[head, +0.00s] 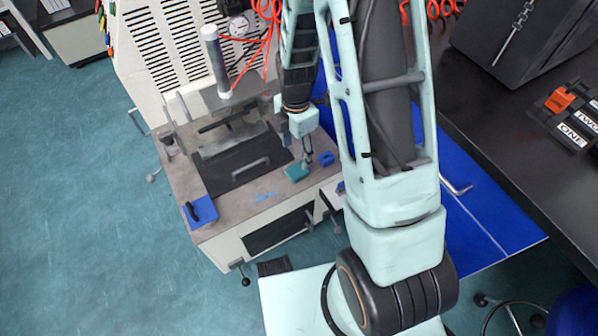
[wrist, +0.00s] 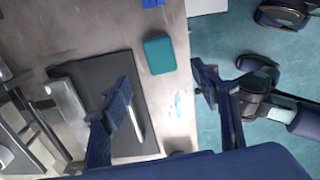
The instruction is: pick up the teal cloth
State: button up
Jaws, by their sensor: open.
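The teal cloth (head: 297,172) lies as a small folded rectangle on the machine's worktop, near its right side in the head view. In the wrist view the teal cloth (wrist: 159,55) lies flat, ahead of the fingertips and between their lines. My gripper (wrist: 164,92) is open and empty, one finger on each side of the picture. In the head view my gripper (head: 308,160) is small, just above and right of the cloth. I cannot tell its exact height above the worktop.
A black plate with a handle (head: 252,165) lies left of the cloth. A small blue object (head: 326,159) is to its right, and a blue pad (head: 199,212) is at the front left. The worktop (head: 232,212) between is mostly clear. A dark bench (head: 500,120) stands at the right.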

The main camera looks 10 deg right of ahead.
aim_at(298, 169)
notch_tip(298, 169, down, 8)
jog(key=b, duration=0.3)
jog(key=shift+d+f, duration=0.15)
jog(key=shift+f, duration=0.1)
jog(key=shift+c, duration=0.7)
jog(key=c, duration=0.9)
jog(key=shift+r, duration=0.15)
